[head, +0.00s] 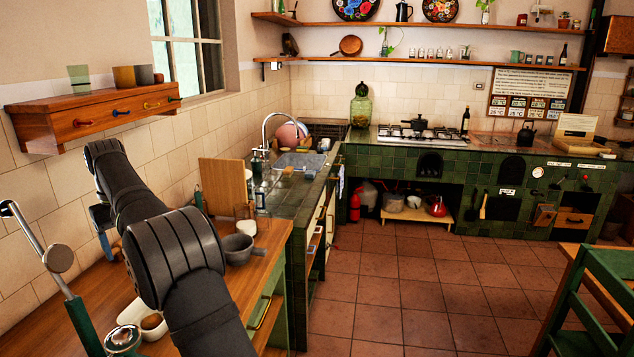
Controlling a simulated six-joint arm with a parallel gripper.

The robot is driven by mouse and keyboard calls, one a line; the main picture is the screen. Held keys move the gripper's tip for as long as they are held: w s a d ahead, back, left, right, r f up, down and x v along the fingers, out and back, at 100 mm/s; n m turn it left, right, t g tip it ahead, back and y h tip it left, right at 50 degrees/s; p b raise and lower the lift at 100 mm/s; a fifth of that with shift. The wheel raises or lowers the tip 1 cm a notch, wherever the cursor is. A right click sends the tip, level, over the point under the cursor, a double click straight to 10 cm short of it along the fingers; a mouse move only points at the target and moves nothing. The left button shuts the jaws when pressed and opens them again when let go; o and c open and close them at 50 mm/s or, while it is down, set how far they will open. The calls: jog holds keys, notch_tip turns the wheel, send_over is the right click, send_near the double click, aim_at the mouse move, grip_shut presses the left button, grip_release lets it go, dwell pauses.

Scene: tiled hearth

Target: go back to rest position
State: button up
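My arm rises from the bottom of the head view and bends away to the left over the wooden counter (30,318). Its far joint stands just in front of the wall shelf with small drawers (88,117). A small dark part of my wrist or gripper (100,216) shows behind the left edge of the arm, above the counter.
Near the arm are a grey pan (238,250), a wooden board (224,186), a white dish (140,316) and a green-handled metal lever device (84,325). A sink with a tap (284,122) lies beyond. The tiled floor (395,290) is open; a green chair (590,310) stands right.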

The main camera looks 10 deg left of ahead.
notch_tip(320, 180, down, 18)
jog(key=shift+r, duration=0.8)
